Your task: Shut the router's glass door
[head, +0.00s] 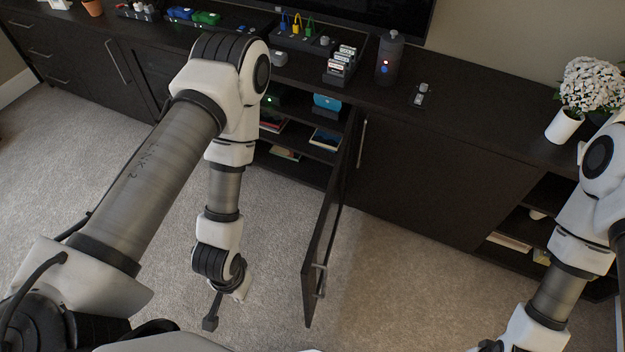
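The dark-framed cabinet door (328,225) stands wide open in the head view, swung out toward me from the right side of an open shelf compartment. I see it nearly edge-on, so its glass is hard to make out. A metal handle (320,281) is near its free lower end. A small green light shows on a dark device, probably the router (274,99), on the upper shelf, partly hidden by my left arm. My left gripper (214,312) hangs over the carpet left of the door, apart from it; its opening is unclear. My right gripper (490,346) is at the bottom edge, mostly cut off.
A closed door (420,165) with a handle adjoins the compartment on the right. The cabinet top (470,100) holds a dark cylindrical speaker (389,58), a rack of cartridges (341,65), cables and a white flower pot (563,127). The carpet (400,285) right of the open door is clear.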

